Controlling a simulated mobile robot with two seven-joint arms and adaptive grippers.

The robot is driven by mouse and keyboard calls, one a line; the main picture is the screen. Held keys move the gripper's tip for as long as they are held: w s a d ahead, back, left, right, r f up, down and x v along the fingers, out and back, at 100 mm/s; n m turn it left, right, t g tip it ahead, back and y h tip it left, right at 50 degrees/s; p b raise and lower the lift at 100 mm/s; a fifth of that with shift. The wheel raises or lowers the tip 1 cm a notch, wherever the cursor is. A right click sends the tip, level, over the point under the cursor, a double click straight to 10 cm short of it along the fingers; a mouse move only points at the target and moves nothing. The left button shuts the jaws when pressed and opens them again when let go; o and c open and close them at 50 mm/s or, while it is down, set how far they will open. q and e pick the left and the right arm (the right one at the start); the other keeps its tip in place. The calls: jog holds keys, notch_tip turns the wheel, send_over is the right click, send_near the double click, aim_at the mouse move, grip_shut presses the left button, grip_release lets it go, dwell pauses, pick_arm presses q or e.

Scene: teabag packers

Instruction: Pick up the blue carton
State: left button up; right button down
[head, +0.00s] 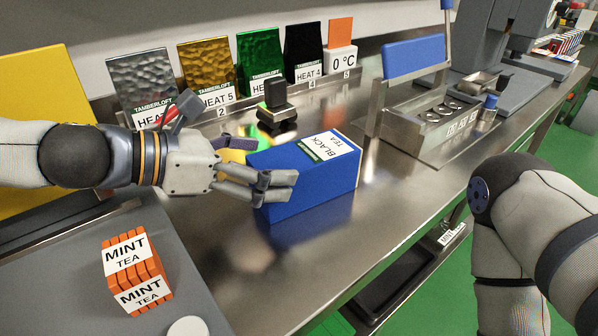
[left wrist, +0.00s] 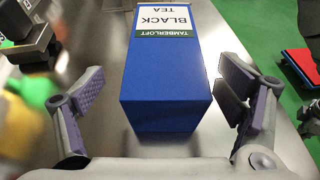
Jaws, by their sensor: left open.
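The blue carton (head: 310,188) with a white "BLACK TEA" label lies on the steel counter. In the left wrist view the blue carton (left wrist: 166,78) lies between the finger pads, with a gap on each side. My left gripper (head: 245,165) is at the carton's left end, open, with one finger pair in front of the carton's near side and the other behind it. In the left wrist view the open left gripper (left wrist: 160,105) straddles the carton's near end. My right arm shows at the right, but its gripper is not in view.
An orange mint tea box (head: 135,270) stands on a grey surface at the lower left. Foil pouches (head: 208,72) in several colours stand along the back. A black stamp-like object (head: 276,105) is behind the carton. A steel rack (head: 430,125) stands to the right. Counter right of the carton is clear.

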aim_at(289, 168)
pick_arm(q)
jog(key=x, duration=0.3)
jog(key=b+x, duration=0.1)
jog(key=shift+s+d+f, duration=0.15)
jog(key=shift+s+f, duration=0.05)
jog(key=shift+f, duration=0.3)
jog(key=shift+w+d+r, duration=0.1)
jog(key=shift+r, duration=0.1)
jog(key=shift+c, duration=0.6)
jog(key=c, duration=1)
jog(key=shift+o, duration=0.2)
pick_arm(e)
jog(key=shift+s+f+g, duration=0.3)
jog(key=shift+s+f, duration=0.4)
jog(key=shift+f, duration=0.05)
pick_arm(q)
jog(key=shift+r, duration=0.1)
